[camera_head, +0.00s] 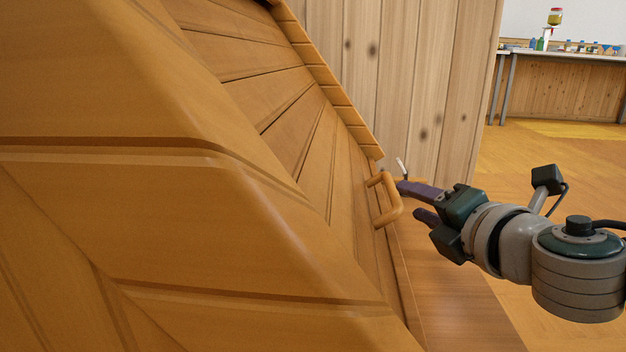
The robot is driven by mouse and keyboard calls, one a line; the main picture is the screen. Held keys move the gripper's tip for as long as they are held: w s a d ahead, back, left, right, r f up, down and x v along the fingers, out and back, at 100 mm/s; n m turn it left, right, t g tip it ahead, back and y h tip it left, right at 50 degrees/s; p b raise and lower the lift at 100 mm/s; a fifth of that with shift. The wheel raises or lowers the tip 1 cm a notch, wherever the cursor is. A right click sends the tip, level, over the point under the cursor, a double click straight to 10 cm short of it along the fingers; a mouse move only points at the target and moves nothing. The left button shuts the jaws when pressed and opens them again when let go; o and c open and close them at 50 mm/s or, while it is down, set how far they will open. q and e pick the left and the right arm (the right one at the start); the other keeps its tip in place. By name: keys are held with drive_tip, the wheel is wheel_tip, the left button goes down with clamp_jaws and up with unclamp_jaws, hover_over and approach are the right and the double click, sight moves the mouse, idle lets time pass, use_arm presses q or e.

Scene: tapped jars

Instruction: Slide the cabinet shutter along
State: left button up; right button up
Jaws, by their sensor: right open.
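The cabinet shutter (318,140) is a slatted wooden panel that curves down the cabinet front. A wooden loop handle (386,213) stands out from its right edge. My right gripper (407,201) comes in from the right with its two dark purple fingers pointing at the handle. Its jaws are open, and the fingertips are very close to the handle; I cannot tell whether they touch it. My left gripper is not in view.
The wooden cabinet body (130,200) fills the left and front. A wooden ledge (465,300) lies below the handle. A knotted plank wall (400,70) stands behind. A far counter (570,90) holds several small items. Open floor (540,165) lies at the right.

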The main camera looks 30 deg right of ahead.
drive_tip(key=shift+p+v, duration=0.3)
drive_tip(key=shift+v, duration=0.9)
